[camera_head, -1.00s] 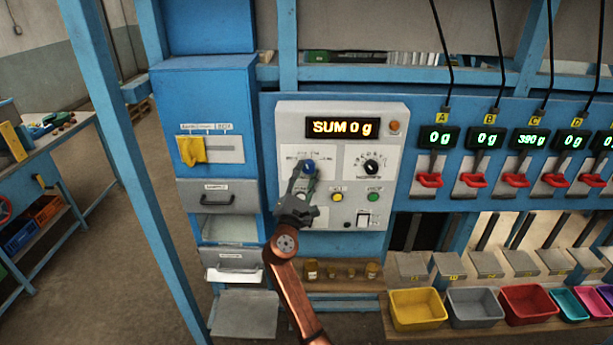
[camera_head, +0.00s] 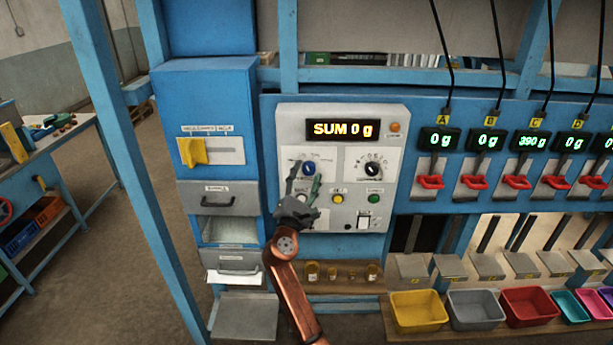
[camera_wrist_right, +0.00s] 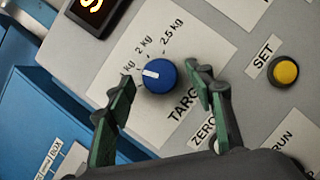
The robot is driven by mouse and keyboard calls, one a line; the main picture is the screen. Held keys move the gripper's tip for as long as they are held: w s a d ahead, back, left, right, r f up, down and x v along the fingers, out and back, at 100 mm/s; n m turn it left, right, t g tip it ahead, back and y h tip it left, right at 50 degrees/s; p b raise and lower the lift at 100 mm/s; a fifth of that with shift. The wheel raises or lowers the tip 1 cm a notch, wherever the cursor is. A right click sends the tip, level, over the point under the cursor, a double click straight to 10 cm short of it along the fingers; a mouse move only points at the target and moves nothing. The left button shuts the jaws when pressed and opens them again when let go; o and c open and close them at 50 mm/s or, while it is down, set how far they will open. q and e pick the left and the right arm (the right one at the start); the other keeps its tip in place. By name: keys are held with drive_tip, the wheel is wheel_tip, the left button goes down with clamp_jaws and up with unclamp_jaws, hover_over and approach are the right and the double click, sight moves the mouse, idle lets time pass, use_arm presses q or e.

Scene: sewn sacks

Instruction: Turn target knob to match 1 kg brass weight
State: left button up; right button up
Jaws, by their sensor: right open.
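The blue target knob (camera_head: 309,169) is on the grey control panel (camera_head: 396,150), below the orange "SUM 0 g" display. In the right wrist view the knob (camera_wrist_right: 160,77) has a white pointer mark facing left, toward a "kg" label whose number I cannot read. My right gripper (camera_head: 305,182) is open in front of the panel, just below the knob in the head view. In the right wrist view its green-padded fingers (camera_wrist_right: 165,86) stand on either side of the knob, apart from it. Several brass weights (camera_head: 332,272) stand on a shelf below; I cannot tell which is 1 kg.
A black knob (camera_head: 372,168), a yellow button (camera_head: 338,198) and a green button (camera_head: 374,199) share the panel. Red levers (camera_head: 430,182) line the right. A yellow bin (camera_head: 418,310) and other coloured bins stand below. Grey drawers (camera_head: 232,202) are at left.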

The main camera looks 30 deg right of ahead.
drive_tip(key=v, duration=1.2)
drive_tip(key=shift+w, duration=0.1)
